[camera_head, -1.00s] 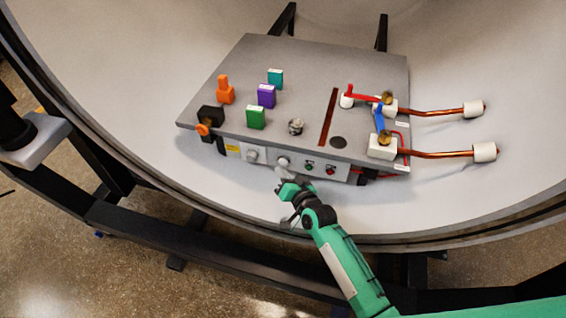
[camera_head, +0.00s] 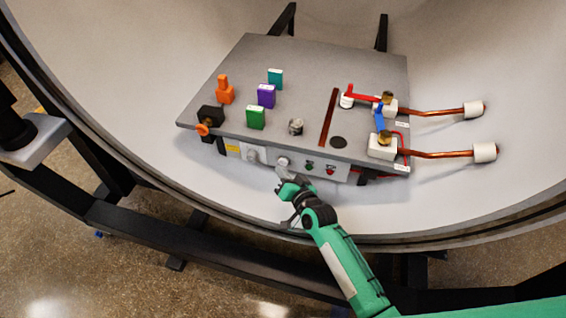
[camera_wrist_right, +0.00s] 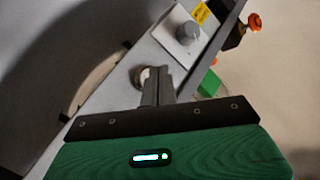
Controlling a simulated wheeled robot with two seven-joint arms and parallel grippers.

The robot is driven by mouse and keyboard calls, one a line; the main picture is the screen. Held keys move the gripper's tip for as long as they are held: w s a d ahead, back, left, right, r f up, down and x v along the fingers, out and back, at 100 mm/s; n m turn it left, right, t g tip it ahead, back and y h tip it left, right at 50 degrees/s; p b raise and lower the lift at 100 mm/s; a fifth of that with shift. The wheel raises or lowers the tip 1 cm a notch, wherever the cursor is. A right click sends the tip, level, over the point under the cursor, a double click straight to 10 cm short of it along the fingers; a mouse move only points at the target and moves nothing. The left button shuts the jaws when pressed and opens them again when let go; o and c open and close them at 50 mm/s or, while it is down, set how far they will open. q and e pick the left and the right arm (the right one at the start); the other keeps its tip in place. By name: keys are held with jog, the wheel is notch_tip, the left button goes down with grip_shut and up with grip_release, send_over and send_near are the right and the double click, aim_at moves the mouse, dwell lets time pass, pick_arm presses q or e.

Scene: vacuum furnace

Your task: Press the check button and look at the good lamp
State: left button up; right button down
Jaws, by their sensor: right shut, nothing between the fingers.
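The panel box (camera_head: 260,70) has a front face with a pale round button (camera_head: 283,162), which I take for the check button. To its right are a small green lamp (camera_head: 309,167), likely the good lamp, and a red one (camera_head: 330,170). I cannot tell if either is lit. My right gripper (camera_head: 283,176) is shut and empty, its fingertips close in front of the pale button. In the right wrist view the fingertips (camera_wrist_right: 156,78) overlap a round pale button (camera_wrist_right: 144,76) and partly hide it. Contact cannot be made out.
A grey knob (camera_head: 252,155) sits left of the button. Orange, purple, green and teal blocks stand on the box top. Copper rods (camera_head: 440,154) with white ends stick out right. The curved chamber wall (camera_head: 490,60) surrounds the box.

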jog(key=shift+w+d, duration=0.15)
jog(key=shift+w, duration=0.25)
jog(key=shift+w+d, duration=0.1)
jog(key=shift+w, duration=0.25)
dwell(0.5)
dwell(0.3)
jog(key=shift+s+a+p, duration=0.25)
jog(key=shift+s+p, duration=0.15)
jog(key=shift+s, duration=0.35)
jog(key=s, duration=0.1)
jog(key=s+a+p, duration=0.1)
jog(key=s, duration=0.1)
jog(key=s+p, duration=0.1)
jog(key=shift+s+a, duration=0.3)
jog(key=shift+s, duration=0.1)
dwell(0.6)
